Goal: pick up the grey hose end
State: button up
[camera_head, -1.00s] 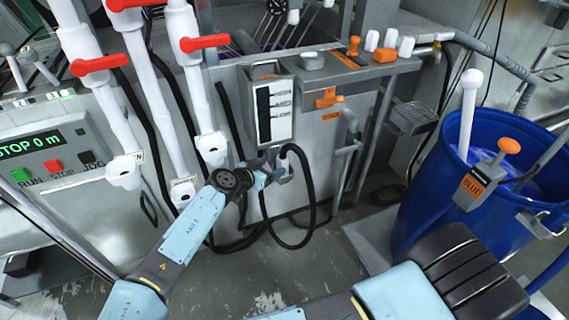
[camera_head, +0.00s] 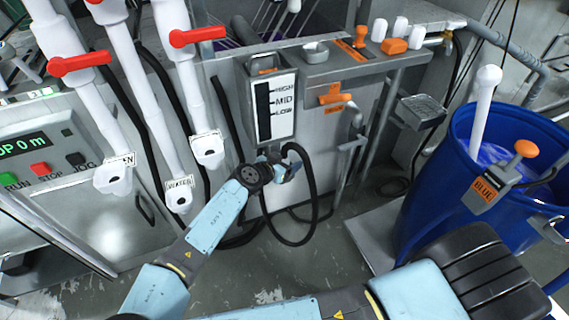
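The black hose (camera_head: 312,198) hangs in a loop in front of the grey machine, below the HIGH/MID/LOW gauge. Its upper end, with a small grey piece (camera_head: 290,160), is at the machine front. My gripper (camera_head: 284,171) is right at this end, overlapping it in the view. The arm's wrist hides much of the gripper, and the fingers are too small to tell whether they touch or enclose the hose end.
The gauge (camera_head: 273,107) and an orange-handled tap (camera_head: 335,98) are just above and to the right. White pipes with red levers (camera_head: 198,36) stand to the left. A blue drum (camera_head: 437,190) stands at the right. Open floor lies below the hose loop.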

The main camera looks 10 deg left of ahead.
jog(key=c, duration=1.2)
